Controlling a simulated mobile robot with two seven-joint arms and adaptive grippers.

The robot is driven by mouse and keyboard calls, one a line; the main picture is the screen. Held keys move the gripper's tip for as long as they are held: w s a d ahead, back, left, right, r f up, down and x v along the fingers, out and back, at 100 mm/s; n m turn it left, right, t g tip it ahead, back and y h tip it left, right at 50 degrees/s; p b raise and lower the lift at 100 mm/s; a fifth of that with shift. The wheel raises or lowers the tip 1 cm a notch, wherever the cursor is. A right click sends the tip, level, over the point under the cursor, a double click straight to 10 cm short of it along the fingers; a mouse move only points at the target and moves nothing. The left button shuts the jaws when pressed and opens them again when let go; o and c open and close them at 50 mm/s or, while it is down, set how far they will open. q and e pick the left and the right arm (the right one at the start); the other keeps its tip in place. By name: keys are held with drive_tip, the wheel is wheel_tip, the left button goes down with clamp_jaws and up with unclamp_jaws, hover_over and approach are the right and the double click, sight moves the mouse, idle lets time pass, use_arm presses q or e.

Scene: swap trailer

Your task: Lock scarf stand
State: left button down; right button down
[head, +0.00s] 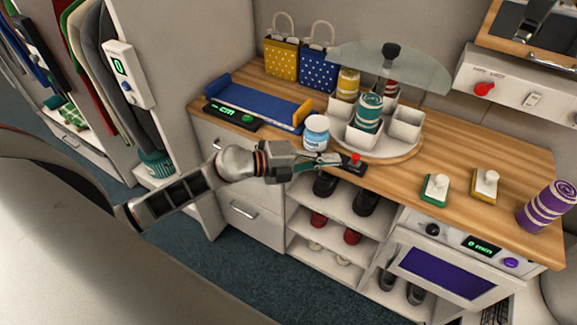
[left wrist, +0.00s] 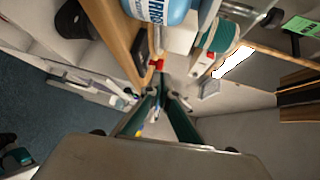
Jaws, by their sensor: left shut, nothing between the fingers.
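The scarf stand is a round wooden turntable (head: 408,153) on the counter. It carries white open bins, and striped rolls stand in several of them: a yellow roll (head: 348,84), a green roll (head: 368,112) and a partly hidden red one (head: 390,90). A clear, half-round cover with a black knob (head: 391,51) is above it. At its front edge sits a small black base with a red knob (head: 355,158); the red knob also shows in the left wrist view (left wrist: 157,64). My left gripper (head: 338,160) is shut and empty, its tips just left of the red knob; contact is unclear.
A blue-and-white jar (head: 316,131) stands close behind my left gripper. A blue tray (head: 258,103) and two dotted bags are farther left and back. Green (head: 435,187) and yellow (head: 484,183) blocks and a purple roll (head: 549,205) stand right. Open shoe shelves are below.

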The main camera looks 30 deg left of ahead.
use_arm(q)
drive_tip(key=b+v, duration=0.1)
drive_tip(key=v, duration=0.9)
drive_tip(key=shift+w, duration=0.1)
drive_tip(key=shift+d, duration=0.1)
